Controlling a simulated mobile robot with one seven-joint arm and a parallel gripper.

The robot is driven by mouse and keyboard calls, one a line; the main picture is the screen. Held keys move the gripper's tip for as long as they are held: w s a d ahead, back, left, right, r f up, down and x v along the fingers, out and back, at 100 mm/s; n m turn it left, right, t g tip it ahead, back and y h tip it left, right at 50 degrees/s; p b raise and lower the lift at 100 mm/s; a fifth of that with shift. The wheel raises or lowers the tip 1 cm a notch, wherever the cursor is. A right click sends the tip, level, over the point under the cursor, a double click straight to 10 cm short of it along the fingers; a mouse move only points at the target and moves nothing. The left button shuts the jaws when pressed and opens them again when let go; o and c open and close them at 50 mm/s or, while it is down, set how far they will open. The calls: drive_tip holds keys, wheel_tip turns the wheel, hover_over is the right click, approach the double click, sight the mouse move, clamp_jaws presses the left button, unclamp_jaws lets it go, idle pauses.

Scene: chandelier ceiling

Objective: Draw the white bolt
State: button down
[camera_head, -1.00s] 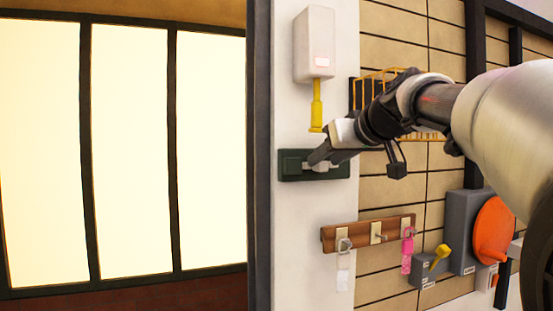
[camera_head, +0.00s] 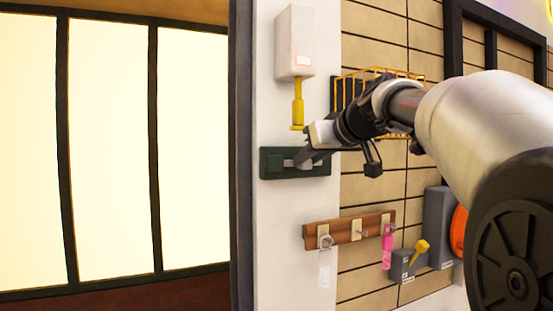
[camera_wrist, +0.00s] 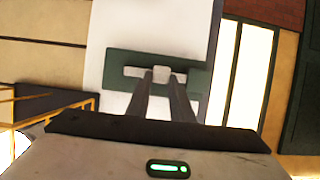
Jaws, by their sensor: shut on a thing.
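The white bolt (camera_head: 288,163) lies level on a dark green plate (camera_head: 268,164) fixed to the white wall strip. In the wrist view the bolt (camera_wrist: 134,72) is a pale bar with a raised middle knob (camera_wrist: 162,72), on the green plate (camera_wrist: 197,82). My gripper (camera_head: 304,160) reaches the plate from the right. In the wrist view my gripper (camera_wrist: 162,80) has one finger on each side of the knob, shut on it. In the head view the fingers hide part of the bolt.
A white dispenser (camera_head: 296,40) with a yellow spout (camera_head: 297,103) hangs just above the plate. A wire basket (camera_head: 350,90) is behind my wrist. Below are a wooden hook rail (camera_head: 340,231), a pink tag (camera_head: 387,247) and a grey box (camera_head: 402,268). A dark post (camera_head: 241,150) stands left.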

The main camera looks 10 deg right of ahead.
drive_tip(key=d, duration=0.2)
drive_tip(key=w+d, duration=0.1)
drive_tip(key=d, duration=0.1)
drive_tip(key=shift+w+d, duration=0.2)
drive_tip(key=shift+d, duration=0.05)
drive_tip(key=c, duration=1.6)
unclamp_jaws()
drive_tip(key=shift+d, duration=0.2)
drive_tip(key=shift+o, duration=0.2)
drive_tip(key=shift+a, duration=0.1)
drive_tip(key=shift+s+r, duration=0.1)
drive_tip(key=v, duration=1.7)
drive_tip(key=shift+b, duration=0.35)
drive_tip(key=shift+s, duration=0.1)
